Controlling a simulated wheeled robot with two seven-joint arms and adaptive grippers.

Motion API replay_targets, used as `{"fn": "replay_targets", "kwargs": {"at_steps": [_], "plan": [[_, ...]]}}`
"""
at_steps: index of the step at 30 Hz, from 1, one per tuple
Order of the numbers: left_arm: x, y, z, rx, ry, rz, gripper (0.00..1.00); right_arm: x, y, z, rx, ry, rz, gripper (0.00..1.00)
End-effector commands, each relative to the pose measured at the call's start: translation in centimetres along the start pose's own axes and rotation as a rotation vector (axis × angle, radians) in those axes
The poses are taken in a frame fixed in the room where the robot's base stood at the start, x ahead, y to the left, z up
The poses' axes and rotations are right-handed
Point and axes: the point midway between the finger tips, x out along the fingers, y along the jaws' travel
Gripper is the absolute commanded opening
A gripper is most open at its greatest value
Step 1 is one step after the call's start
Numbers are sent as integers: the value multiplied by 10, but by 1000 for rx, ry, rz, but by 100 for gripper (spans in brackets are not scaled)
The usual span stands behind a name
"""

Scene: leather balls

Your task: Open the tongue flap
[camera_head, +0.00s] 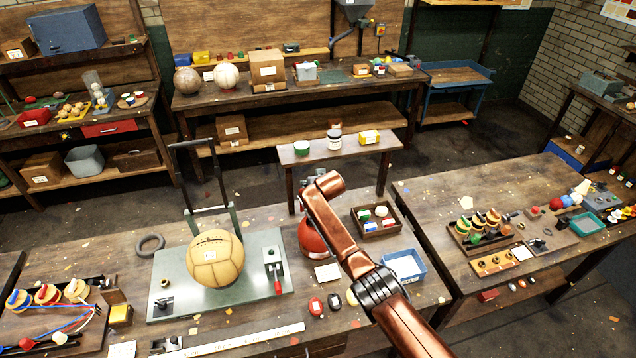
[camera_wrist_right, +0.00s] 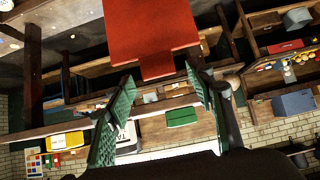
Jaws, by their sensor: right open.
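A tan leather ball (camera_head: 215,262) rests on a grey-green metal plate (camera_head: 180,301) on the front bench. A short dark laced strip (camera_head: 211,240) with a small pale mark below it lies on its upper side; I cannot make out a lifted flap. My right gripper (camera_wrist_right: 158,79) is open, its two green-padded fingers apart and nothing visibly held. A flat red piece (camera_wrist_right: 150,30) fills the space ahead of the fingertips; its narrower end shows between them. My left gripper is out of view.
A clamp with a red handle (camera_head: 277,287) stands on the plate right of the ball. A rounded red object (camera_head: 312,238) is partly behind my arm. A small parts tray (camera_head: 377,232) and a blue bin (camera_head: 418,271) lie right. A black ring (camera_head: 150,244) lies left.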

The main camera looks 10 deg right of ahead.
Motion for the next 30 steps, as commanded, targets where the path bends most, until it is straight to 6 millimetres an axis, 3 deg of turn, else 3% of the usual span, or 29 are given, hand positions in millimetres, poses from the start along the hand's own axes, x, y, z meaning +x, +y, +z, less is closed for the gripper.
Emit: {"fn": "replay_targets", "kwargs": {"at_steps": [8,24,30], "plan": [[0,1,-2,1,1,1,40,-26,1,1,1,1,0,49],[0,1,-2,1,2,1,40,-103,0,-1,0,3,0,49],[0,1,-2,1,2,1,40,-114,1,-1,0,2,1,49]]}}
